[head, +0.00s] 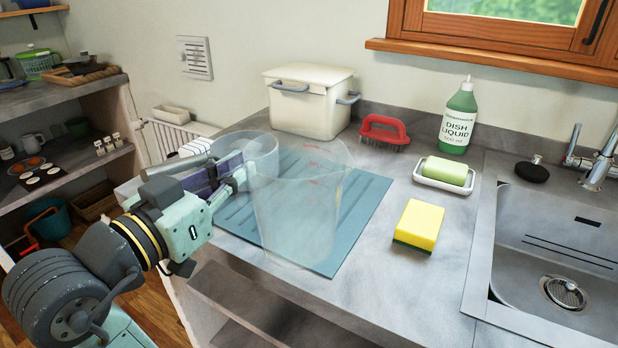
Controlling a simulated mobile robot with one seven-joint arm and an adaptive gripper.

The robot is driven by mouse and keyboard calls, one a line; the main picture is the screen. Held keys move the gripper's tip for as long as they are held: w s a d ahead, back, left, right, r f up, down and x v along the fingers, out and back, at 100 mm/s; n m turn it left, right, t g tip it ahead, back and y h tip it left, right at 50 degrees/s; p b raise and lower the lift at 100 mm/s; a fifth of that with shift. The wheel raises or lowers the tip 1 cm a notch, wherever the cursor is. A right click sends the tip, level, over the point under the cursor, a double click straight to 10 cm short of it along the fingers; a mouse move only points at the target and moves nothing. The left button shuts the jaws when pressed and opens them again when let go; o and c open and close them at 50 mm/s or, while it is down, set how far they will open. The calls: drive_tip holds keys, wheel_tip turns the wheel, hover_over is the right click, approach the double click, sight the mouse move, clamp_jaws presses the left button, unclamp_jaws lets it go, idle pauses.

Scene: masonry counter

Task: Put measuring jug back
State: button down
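The measuring jug (305,215) is a large, clear, upright vessel with faint red markings near its top. It shows in front of the blue ribbed mat (362,205), which is visible through its wall. A clear curved part, seemingly its handle (262,142), is at its upper left. My gripper (240,178) is at the jug's left side, with its fingers overlapping this clear part. I cannot tell whether the fingers are closed on it. I also cannot tell whether the jug's base touches the mat or is above it.
Behind the mat stand a cream lidded box (310,108) and a red brush (384,130). To the right are dish liquid (458,122), soap in a dish (446,172), a yellow sponge (419,222) and the sink (560,250). Shelves (75,95) stand at far left.

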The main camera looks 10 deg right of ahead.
drive_tip(key=shift+w+d+f+p, duration=0.6)
drive_tip(key=shift+w+d+f, duration=0.3)
drive_tip(key=shift+w, duration=1.25)
drive_tip(key=shift+w+d+f+p, duration=0.65)
drive_tip(key=shift+w+d, duration=0.35)
drive_tip(key=shift+w, duration=1.2)
drive_tip(key=shift+w+d+f+p, duration=0.5)
drive_tip(key=shift+w+d+f, duration=0.4)
drive_tip(key=shift+w, duration=1.25)
